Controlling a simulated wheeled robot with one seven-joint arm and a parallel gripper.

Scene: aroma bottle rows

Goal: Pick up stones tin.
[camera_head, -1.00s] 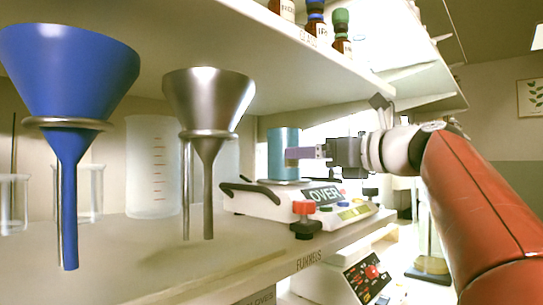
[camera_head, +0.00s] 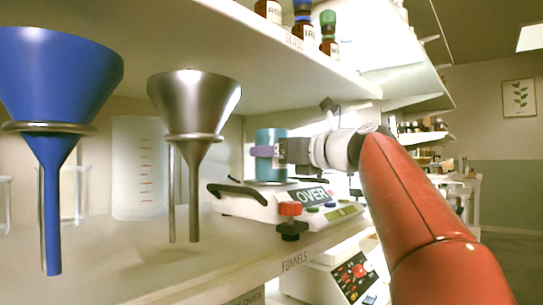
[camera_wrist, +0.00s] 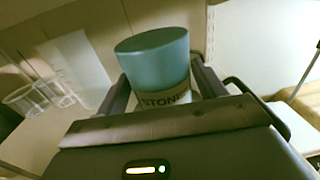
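The stones tin (camera_head: 270,172) is a teal cylinder. It stands upright on the white scale (camera_head: 250,207), whose display reads OVER. In the wrist view the tin (camera_wrist: 155,62) shows its teal upper part and a pale label with "STONE" partly readable above my gripper's palm. My gripper (camera_head: 268,151) reaches in from the right at the tin's mid-height. In the wrist view my gripper (camera_wrist: 163,78) has one finger on each side of the tin, spread apart with narrow gaps. The tin's base is hidden there by the palm.
A blue funnel (camera_head: 60,85) and a metal funnel (camera_head: 194,105) stand left of the scale, with a beaker (camera_head: 140,170) behind. A shelf (camera_head: 230,50) with several small bottles hangs above.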

